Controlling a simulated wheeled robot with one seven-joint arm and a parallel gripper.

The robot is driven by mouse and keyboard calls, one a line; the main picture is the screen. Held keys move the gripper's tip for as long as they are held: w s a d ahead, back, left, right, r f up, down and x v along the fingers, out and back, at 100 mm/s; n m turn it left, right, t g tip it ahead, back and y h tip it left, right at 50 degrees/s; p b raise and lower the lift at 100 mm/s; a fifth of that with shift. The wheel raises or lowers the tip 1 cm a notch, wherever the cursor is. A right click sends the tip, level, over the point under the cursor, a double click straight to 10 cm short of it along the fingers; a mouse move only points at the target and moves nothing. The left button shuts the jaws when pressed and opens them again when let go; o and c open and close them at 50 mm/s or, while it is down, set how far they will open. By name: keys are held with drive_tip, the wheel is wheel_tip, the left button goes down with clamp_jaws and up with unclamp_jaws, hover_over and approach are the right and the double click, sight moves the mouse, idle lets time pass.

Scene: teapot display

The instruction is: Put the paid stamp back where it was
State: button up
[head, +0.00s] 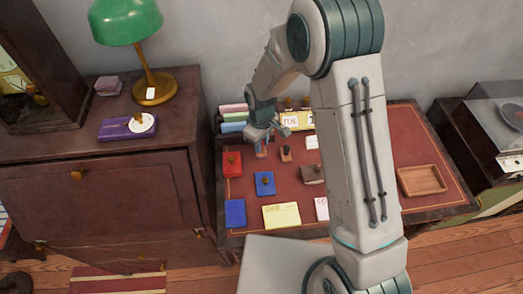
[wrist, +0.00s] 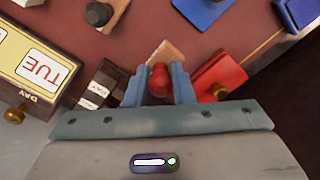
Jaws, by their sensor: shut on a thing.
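My gripper (wrist: 158,88) is shut on a stamp with a round red knob (wrist: 158,79); in the head view the gripper (head: 262,146) is over the back left of the red desk top. The stamp's pale wooden base (wrist: 167,52) shows just beyond the fingers. I cannot read a word on this stamp, nor tell whether its base touches the desk. A dark holder with small white labels (wrist: 101,84) is beside the left finger. A red pad (wrist: 219,76) with a brass knob is close to the right finger; it also shows in the head view (head: 232,170).
Another stamp (head: 286,154) stands right of my gripper. Blue pads (head: 265,190) and a yellow note (head: 282,216) lie in front. A day calendar (wrist: 42,70) stands at the back. A wooden tray (head: 422,181) is at the right. My arm hides the desk's middle.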

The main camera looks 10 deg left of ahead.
drive_tip(key=shift+f+b, duration=0.85)
drive_tip(key=shift+f, duration=1.05)
drive_tip(key=shift+f, duration=0.1)
drive_tip(key=o, duration=0.8)
wheel_tip(320, 180, up, 12)
drive_tip(key=shift+d+r+b, duration=0.1)
drive_tip(key=shift+r+b, duration=0.1)
drive_tip(key=shift+b, duration=0.3)
